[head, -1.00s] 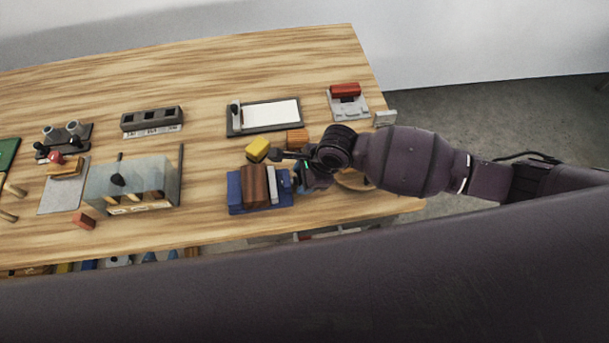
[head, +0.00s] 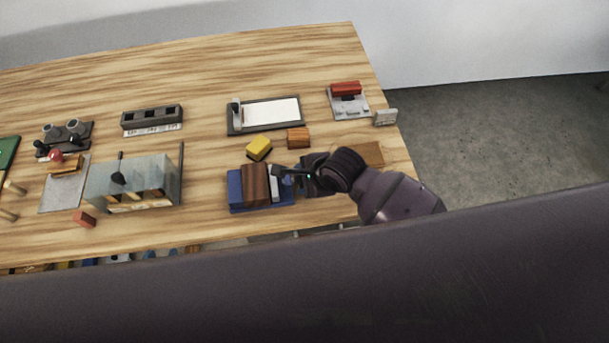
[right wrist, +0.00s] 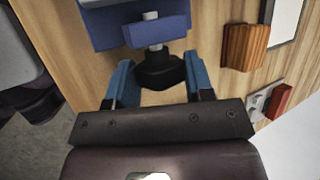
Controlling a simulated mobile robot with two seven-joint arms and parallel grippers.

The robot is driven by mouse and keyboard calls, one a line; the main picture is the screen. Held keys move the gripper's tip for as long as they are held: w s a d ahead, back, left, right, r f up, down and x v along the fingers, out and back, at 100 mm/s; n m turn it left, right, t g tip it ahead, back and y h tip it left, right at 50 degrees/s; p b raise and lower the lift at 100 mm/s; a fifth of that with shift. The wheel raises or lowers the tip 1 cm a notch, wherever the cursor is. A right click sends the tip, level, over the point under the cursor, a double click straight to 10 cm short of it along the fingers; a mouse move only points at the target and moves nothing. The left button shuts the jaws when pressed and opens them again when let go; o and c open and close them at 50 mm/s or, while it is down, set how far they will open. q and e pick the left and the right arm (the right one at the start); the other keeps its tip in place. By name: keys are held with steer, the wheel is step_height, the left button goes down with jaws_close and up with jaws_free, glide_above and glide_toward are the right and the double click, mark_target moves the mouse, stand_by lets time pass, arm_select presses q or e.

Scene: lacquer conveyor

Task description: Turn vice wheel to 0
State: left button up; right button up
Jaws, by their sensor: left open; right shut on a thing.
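The blue vice (head: 238,193) sits near the front edge of the bench with a dark brown wood block (head: 255,184) in its jaws. In the right wrist view, its blue jaw (right wrist: 155,32) and silver screw lead to the black vice wheel (right wrist: 158,70). My right gripper (head: 290,175) is at the right side of the vice. In the head view the wheel is hidden by the gripper, and I cannot read any mark. My left gripper is not in view.
A yellow block (head: 259,148) and a wooden block (head: 298,138) lie just behind the vice. A clipboard-like tray (head: 263,116) and a red-topped device (head: 346,101) stand further back. A clear-walled box (head: 130,184) stands left. Bench between box and vice is clear.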

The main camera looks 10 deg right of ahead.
steer(key=o, duration=0.9)
steer(key=shift+w+r+g, duration=0.1)
steer(key=shift+g, duration=0.2)
steer(key=shift+g, duration=0.3)
steer(key=shift+w+g, duration=0.1)
steer(key=shift+g, duration=0.4)
steer(key=shift+a+g, duration=0.2)
steer(key=shift+g, duration=0.4)
steer(key=shift+d+m, duration=0.1)
steer(key=shift+m, duration=0.2)
